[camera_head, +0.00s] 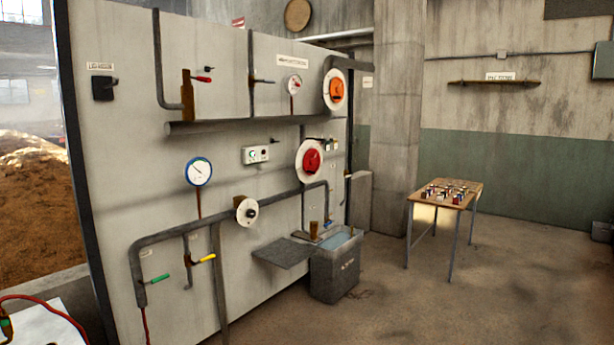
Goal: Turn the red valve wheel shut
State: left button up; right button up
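A red round piece (312,161) on a white disc is mounted on the grey panel, right of its middle; it looks like the red valve wheel. It sits near the horizontal pipe that bends down at the right. How far it is turned cannot be told at this size. Neither of my grippers shows in this view, and nothing is seen touching the red wheel.
The panel (120,180) also carries an orange round piece (336,88), a blue-rimmed gauge (199,171), and green (160,279) and yellow (207,259) handles. A grey bin (335,277) and flat shelf (283,252) stand below. Floor is clear right of the bin, before a small table (423,197).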

aim_at(312, 159)
jog(key=i+z, duration=0.25)
jog(key=i, duration=3.7)
